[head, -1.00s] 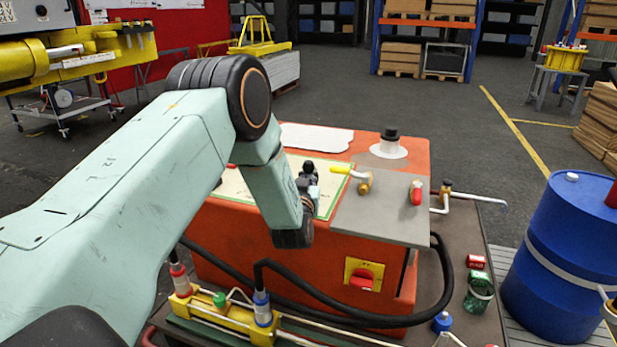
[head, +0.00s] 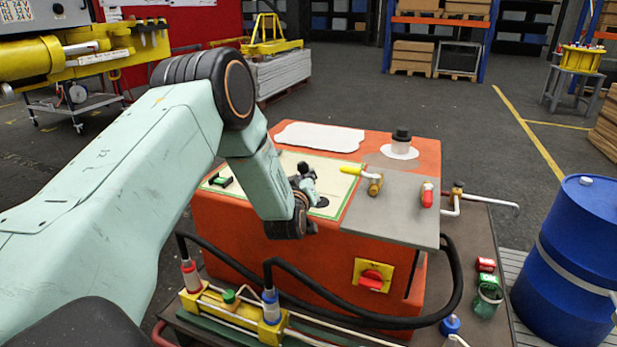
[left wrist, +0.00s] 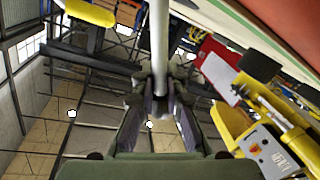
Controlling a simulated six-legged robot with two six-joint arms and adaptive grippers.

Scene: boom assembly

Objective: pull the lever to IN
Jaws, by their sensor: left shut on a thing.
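My left gripper (head: 307,183) is over the cream, green-edged panel (head: 335,205) on top of the orange unit (head: 225,225). In the left wrist view its two fingers (left wrist: 160,108) are shut on a pale, straight rod, which I take to be the lever (left wrist: 159,45). In the head view the lever is mostly hidden by my gripper and forearm. A black round piece (head: 322,202) shows on the panel just right of the gripper. I cannot read an IN mark. My right gripper is not in view.
A yellow-handled valve (head: 361,173) and a red-handled one (head: 427,194) stand on the grey plate (head: 390,212) right of the gripper. A red rotary switch (head: 372,280) is on the front. Black hoses (head: 350,314) loop before the unit. A blue drum (head: 570,260) stands right.

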